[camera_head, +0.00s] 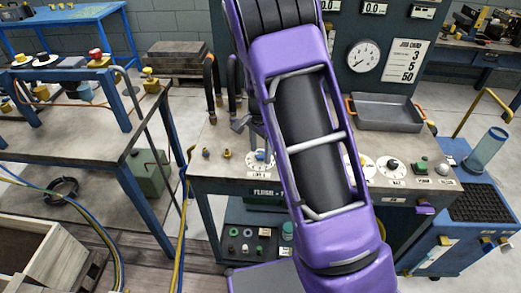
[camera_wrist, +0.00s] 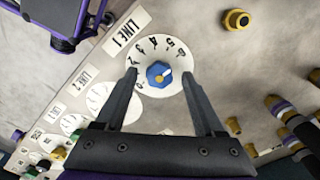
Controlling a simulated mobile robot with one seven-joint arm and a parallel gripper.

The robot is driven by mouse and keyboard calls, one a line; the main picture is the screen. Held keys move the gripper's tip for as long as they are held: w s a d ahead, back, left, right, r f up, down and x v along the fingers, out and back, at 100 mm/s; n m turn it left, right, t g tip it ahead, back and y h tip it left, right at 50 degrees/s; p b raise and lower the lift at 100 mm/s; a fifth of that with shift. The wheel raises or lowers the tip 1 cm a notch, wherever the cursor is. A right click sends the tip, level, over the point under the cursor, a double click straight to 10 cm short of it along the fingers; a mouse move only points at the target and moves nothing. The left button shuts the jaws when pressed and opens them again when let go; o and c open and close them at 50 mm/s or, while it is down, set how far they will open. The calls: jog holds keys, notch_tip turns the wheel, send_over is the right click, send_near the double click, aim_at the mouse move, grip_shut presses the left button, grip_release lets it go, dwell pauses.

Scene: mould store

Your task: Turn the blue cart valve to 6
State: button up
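A blue knob (camera_wrist: 158,74) with a pale pointer mark sits at the centre of a white numbered dial (camera_wrist: 160,48). The label beside the dial reads LINE 1. The pointer mark is small, and I cannot tell which number it shows. My gripper (camera_wrist: 159,77) is open, with one finger on each side of the knob and gaps visible between. I cannot tell how far the fingertips are above the dial. In the head view the LINE 1 dial (camera_head: 260,166) lies on the bench top beside my purple arm, which hides most of my gripper.
More dials run along the bench edge, including LINE 2 (camera_wrist: 100,97). A grey tray (camera_head: 387,112) sits at the back right of the bench. A blue cart (camera_head: 480,230) stands at right.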

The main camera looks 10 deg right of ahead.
aim_at(260, 154)
notch_tip(260, 154, up, 17)
jog(key=shift+r+p, duration=0.2)
jog(key=shift+p, duration=0.2)
dwell(0.4)
